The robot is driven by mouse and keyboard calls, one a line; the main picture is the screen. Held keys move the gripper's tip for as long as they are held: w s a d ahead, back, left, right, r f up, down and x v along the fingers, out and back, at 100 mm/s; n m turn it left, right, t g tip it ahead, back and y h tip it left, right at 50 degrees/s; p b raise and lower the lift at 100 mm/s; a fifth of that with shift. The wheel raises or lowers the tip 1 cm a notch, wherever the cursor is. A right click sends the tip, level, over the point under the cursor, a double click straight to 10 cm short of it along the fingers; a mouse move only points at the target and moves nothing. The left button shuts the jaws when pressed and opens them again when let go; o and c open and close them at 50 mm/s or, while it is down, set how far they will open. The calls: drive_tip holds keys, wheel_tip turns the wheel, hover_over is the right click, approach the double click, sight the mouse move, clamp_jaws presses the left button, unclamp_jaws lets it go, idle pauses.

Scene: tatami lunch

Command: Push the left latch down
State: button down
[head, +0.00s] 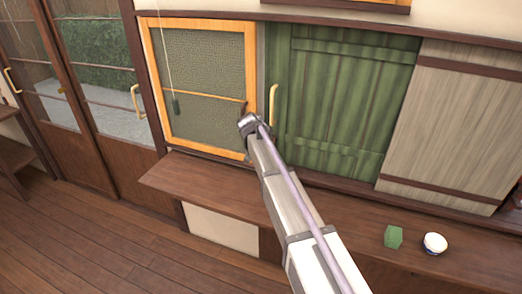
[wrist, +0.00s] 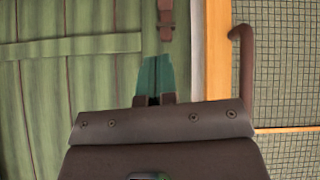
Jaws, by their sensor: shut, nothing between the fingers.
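My gripper (head: 247,122) is in front of the right edge of the orange-framed window, near its seam with the green shutter. In the wrist view its teal fingers (wrist: 155,76) are shut and empty, over the green shutter's edge. A brown hooked lever (wrist: 243,65) is mounted at the window frame, right of the fingers there. A small brown fitting (wrist: 166,22) lies straight ahead of the fingertips, apart from them in the picture. I cannot tell which of these is the left latch. In the head view, my gripper partly hides this area.
The orange-framed window (head: 205,97) has a hanging cord. The green shutter (head: 345,90) has a brass handle (head: 273,105); a grey shutter (head: 450,125) stands to its right. The brown ledge below holds a green block (head: 393,237) and a white cup (head: 434,244).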

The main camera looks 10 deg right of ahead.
drive_tip(key=shift+w+r+m+t, duration=0.35)
drive_tip(key=shift+w+m, duration=0.1)
drive_tip(key=shift+m, duration=0.25)
drive_tip(key=shift+f, duration=0.1)
drive_tip(key=s+a+f+b+x, duration=0.1)
drive_tip(key=f+b+x, duration=0.1)
drive_tip(key=b+x, duration=0.9)
drive_tip(key=shift+w+d+f, duration=0.2)
drive_tip(key=shift+d+f, duration=0.15)
drive_tip(key=shift+f, duration=0.2)
